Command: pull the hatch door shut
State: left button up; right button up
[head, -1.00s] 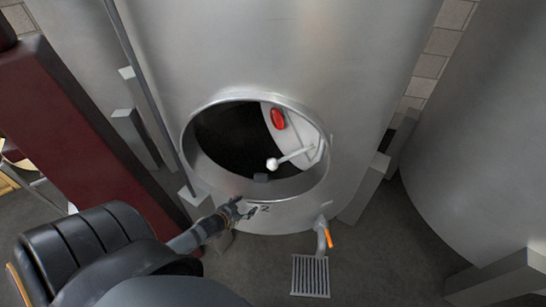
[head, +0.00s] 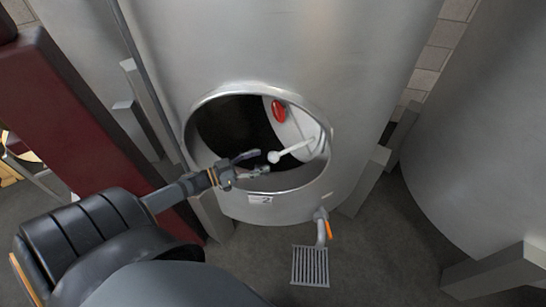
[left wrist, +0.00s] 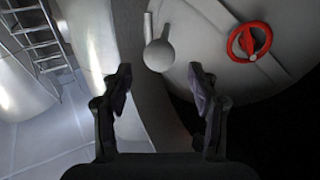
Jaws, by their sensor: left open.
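The hatch door (head: 297,125) is a pale round plate, swung inward inside the round opening of the steel tank. It carries a red handwheel (head: 279,111) and a white lever with a ball end (head: 274,157). My left gripper (head: 262,162) is open at the lower part of the opening, its fingers pointing at the ball, close to it. In the left wrist view the ball (left wrist: 159,56) lies ahead of and between the open fingertips (left wrist: 160,85), apart from them. The door (left wrist: 215,45) and red wheel (left wrist: 249,42) show behind. My right gripper is not in view.
The opening's metal rim (head: 283,205) surrounds the door. A drain pipe with an orange handle (head: 328,229) and a floor grate (head: 310,266) lie below. A dark red post (head: 75,130) stands at left. Another tank (head: 480,150) stands at right.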

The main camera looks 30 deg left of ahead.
aim_at(273, 156)
pick_arm(q)
jog(key=x, duration=0.6)
jog(key=shift+s, duration=0.1)
jog(key=shift+c, duration=0.4)
grip_shut()
